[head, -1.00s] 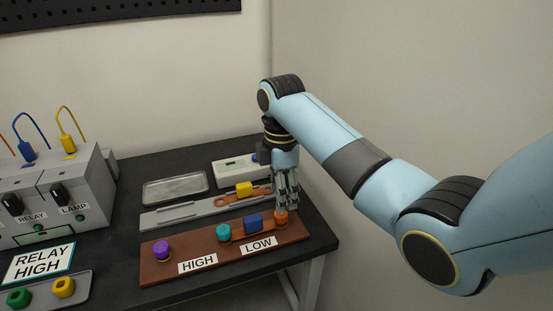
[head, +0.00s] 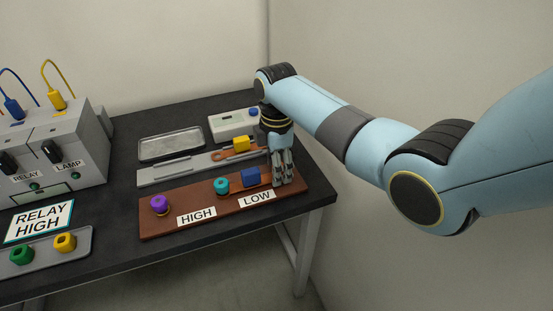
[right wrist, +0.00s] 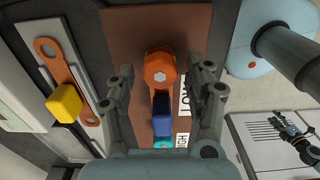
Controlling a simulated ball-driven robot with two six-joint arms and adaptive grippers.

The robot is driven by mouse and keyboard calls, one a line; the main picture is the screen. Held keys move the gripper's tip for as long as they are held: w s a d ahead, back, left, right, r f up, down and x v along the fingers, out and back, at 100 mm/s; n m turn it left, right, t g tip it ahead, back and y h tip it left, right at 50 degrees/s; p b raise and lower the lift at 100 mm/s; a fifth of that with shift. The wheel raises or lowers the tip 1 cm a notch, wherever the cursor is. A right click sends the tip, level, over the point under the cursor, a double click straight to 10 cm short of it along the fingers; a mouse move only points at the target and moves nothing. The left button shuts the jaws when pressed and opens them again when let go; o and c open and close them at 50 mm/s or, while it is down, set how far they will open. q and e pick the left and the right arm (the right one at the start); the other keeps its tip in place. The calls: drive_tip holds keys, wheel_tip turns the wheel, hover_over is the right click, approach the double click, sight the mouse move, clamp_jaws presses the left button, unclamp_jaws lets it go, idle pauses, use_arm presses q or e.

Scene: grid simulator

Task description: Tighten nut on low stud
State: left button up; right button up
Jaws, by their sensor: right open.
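The orange hex nut (right wrist: 160,68) is at the LOW end of the brown board (head: 165,224); it sits between my right gripper's fingers in the right wrist view. My right gripper (right wrist: 160,82) is open, with one finger on each side of the nut and visible gaps. In the head view the right gripper (head: 282,183) points down at the board's right end and hides the nut. A blue block (head: 250,176) sits on an orange strip between the nut and a teal nut (head: 221,186). A dark jointed part at the wrist view's right edge may be my left gripper (right wrist: 295,138), too small to judge.
A purple knob (head: 159,204) stands at the board's left end. Behind lie a grey plate with a yellow block (head: 241,143), a metal tray (head: 170,145) and a white box (head: 232,124). The relay box (head: 60,150) and a RELAY HIGH sign (head: 40,221) stand left.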

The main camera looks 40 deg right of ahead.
drive_tip(key=c, duration=0.4)
clamp_jaws()
drive_tip(key=shift+r+m+p, duration=0.2)
drive_tip(key=shift+m+p, duration=0.55)
drive_tip(key=shift+m, duration=0.25)
drive_tip(key=m+p, duration=0.1)
drive_tip(key=m, duration=0.1)
drive_tip(key=shift+w+f+m, duration=0.1)
drive_tip(key=shift+m, duration=0.2)
use_arm(q)
drive_tip(key=shift+s+a+r, duration=0.1)
drive_tip(key=shift+s+r, duration=0.15)
drive_tip(key=shift+r, duration=0.35)
drive_tip(key=shift+s+a+r, duration=0.1)
drive_tip(key=shift+s+r, duration=0.15)
drive_tip(key=shift+r, duration=0.35)
use_arm(e)
drive_tip(key=shift+d+f+m, duration=0.1)
drive_tip(key=shift+f+m, duration=0.05)
drive_tip(key=shift+m, duration=0.15)
